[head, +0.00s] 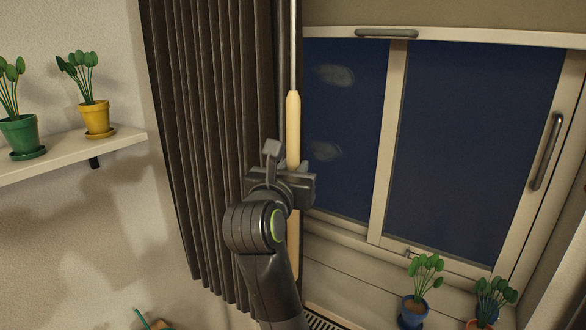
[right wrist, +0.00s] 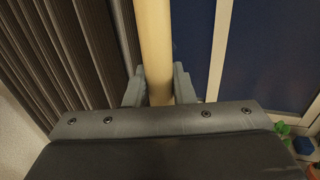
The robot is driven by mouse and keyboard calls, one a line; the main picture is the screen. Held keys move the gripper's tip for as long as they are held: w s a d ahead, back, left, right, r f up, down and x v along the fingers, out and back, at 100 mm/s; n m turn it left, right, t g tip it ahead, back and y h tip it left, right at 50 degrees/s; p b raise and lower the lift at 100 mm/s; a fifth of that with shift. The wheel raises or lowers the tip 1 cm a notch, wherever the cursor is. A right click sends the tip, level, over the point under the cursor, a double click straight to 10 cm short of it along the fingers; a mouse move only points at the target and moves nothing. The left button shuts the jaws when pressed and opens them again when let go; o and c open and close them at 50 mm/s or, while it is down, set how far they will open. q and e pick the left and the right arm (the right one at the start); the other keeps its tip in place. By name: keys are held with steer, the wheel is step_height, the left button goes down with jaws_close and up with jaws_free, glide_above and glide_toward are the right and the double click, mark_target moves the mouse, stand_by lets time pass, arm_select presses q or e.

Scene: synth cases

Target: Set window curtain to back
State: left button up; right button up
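The dark brown pleated curtain (head: 205,120) hangs bunched at the left side of the window, and it also shows at the left of the right wrist view (right wrist: 70,50). A pale wooden wand (head: 293,125) on a thin metal rod hangs upright at the curtain's right edge. My right gripper (head: 290,172) is at the wand's middle. In the right wrist view the wand (right wrist: 155,45) runs between the two fingers, which appear to touch it on both sides. My left gripper is not in view.
The window (head: 470,150) has dark panes, pale frames and a handle (head: 546,152) at right. Potted plants (head: 414,309) (head: 487,318) stand on the sill below. A wall shelf (head: 75,153) at left holds a green pot (head: 20,136) and a yellow pot (head: 96,118).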

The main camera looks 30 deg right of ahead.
jaws_close()
steer(key=shift+w, duration=0.1)
